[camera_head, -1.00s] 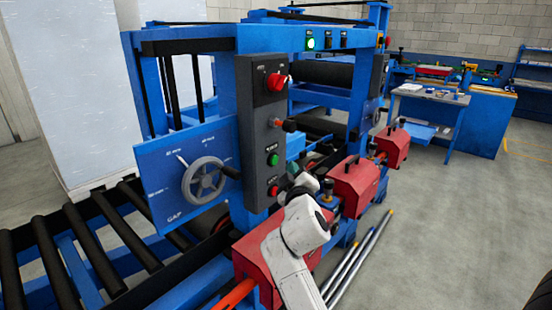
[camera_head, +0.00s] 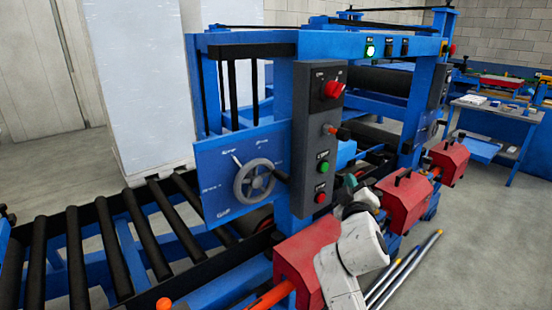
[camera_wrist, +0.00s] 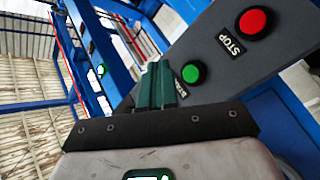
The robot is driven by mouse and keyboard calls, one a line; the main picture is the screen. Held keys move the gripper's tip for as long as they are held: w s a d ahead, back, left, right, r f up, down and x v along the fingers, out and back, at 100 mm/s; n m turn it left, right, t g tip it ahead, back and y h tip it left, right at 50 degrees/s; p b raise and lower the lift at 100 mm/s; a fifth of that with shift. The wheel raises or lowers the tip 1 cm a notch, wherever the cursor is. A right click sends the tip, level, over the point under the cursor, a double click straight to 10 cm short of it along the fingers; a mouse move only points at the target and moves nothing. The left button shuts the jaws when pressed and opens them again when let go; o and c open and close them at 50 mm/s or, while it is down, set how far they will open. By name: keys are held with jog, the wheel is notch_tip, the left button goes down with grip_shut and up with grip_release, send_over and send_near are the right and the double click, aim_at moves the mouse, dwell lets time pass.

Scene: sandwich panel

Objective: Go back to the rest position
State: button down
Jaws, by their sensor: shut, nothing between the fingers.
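My gripper (camera_wrist: 154,70) is shut and empty, its dark green fingers side by side in the wrist view. In the head view my gripper (camera_head: 353,184) is small and dark at the end of my white arm, right of the grey control panel (camera_head: 308,130). The panel also shows in the wrist view (camera_wrist: 210,45), beyond the fingers. There the fingers overlap the area beside the green start button (camera_wrist: 193,72), and the red stop button (camera_wrist: 253,22) is at upper right. Contact with the panel cannot be told.
A blue machine frame (camera_head: 285,120) carries a handwheel (camera_head: 254,180) and red housings (camera_head: 405,200) close to my arm. A roller conveyor (camera_head: 115,250) runs at lower left. Metal rods (camera_head: 405,268) lie on the floor.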

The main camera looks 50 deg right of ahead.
jog(key=s+a+f+g+y, duration=0.25)
jog(key=a+f+y, duration=0.75)
jog(key=a+f, duration=0.9)
jog(key=s+a+f+n+g+y, duration=0.1)
jog(key=s+a+f+g+y, duration=0.5)
jog(key=s+a+f, duration=0.5)
jog(key=s+a, duration=0.1)
jog(key=a, duration=0.2)
jog(key=shift+s+a, duration=0.15)
jog(key=shift+a, duration=0.2)
